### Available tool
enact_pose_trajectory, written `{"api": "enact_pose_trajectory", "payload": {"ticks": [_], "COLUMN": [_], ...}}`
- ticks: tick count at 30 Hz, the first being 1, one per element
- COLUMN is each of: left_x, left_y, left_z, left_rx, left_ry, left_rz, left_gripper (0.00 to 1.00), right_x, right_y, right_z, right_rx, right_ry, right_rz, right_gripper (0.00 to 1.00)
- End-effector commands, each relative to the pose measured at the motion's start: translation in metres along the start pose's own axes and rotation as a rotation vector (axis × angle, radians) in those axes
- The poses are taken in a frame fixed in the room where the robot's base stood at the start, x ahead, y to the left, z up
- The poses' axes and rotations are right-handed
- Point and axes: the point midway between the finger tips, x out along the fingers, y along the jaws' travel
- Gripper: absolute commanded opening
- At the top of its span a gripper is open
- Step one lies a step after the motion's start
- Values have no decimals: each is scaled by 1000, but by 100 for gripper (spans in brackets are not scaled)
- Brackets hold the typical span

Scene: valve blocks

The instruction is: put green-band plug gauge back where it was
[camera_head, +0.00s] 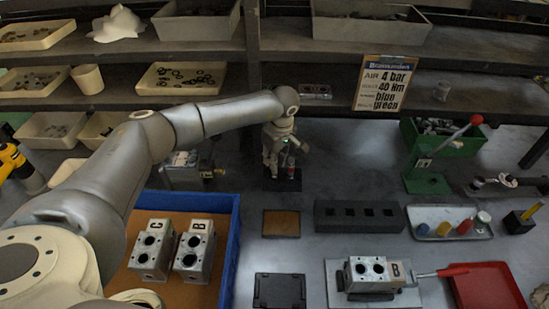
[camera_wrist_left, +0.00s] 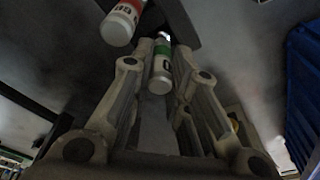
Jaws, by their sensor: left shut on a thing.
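The green-band plug gauge (camera_wrist_left: 162,66) is a white cylinder with a green band, held between the fingers of my left gripper (camera_wrist_left: 160,85) in the wrist view. In the head view my left gripper (camera_head: 279,155) points down over a small dark stand (camera_head: 283,184) at the back of the bench. A red-band plug gauge (camera_wrist_left: 122,22) stands beside the green one, and its red part (camera_head: 291,172) shows in the head view. Whether the green-band gauge is seated in the stand or just above it I cannot tell. My right gripper is not in view.
A blue-edged tray (camera_head: 232,240) with two valve blocks is at front left. A dark block with several holes (camera_head: 358,216) and a tray of coloured pieces (camera_head: 450,222) lie right. Shelves (camera_head: 300,45) with bins run behind. Bare bench lies right of the stand.

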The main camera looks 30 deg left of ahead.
Motion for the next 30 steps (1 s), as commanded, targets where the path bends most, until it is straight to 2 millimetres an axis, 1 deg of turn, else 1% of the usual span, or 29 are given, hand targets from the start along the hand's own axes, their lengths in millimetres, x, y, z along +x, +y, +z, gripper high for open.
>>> {"api": "enact_pose_trajectory", "payload": {"ticks": [6,7,8,9,17,20,23,26,30], "left_x": [5,4,3,3,3,-2,-11,-30,-62], "left_y": [0,0,0,0,0,0,1,1,1], "left_z": [1,1,1,1,1,0,0,0,0], "left_rx": [-1,-1,-1,-1,-1,-1,-1,0,-1], "left_ry": [0,0,-1,-1,-1,-1,-1,1,1], "left_rz": [0,0,0,-1,-1,0,2,4,5], "left_gripper": [0,21,24,26,26,26,26,26,26], "right_x": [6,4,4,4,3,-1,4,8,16], "right_y": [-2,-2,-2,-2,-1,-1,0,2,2], "right_z": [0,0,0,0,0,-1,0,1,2], "right_rx": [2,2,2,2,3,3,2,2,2], "right_ry": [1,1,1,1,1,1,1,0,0], "right_rz": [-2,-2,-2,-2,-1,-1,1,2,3], "right_gripper": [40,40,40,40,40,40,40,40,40]}}
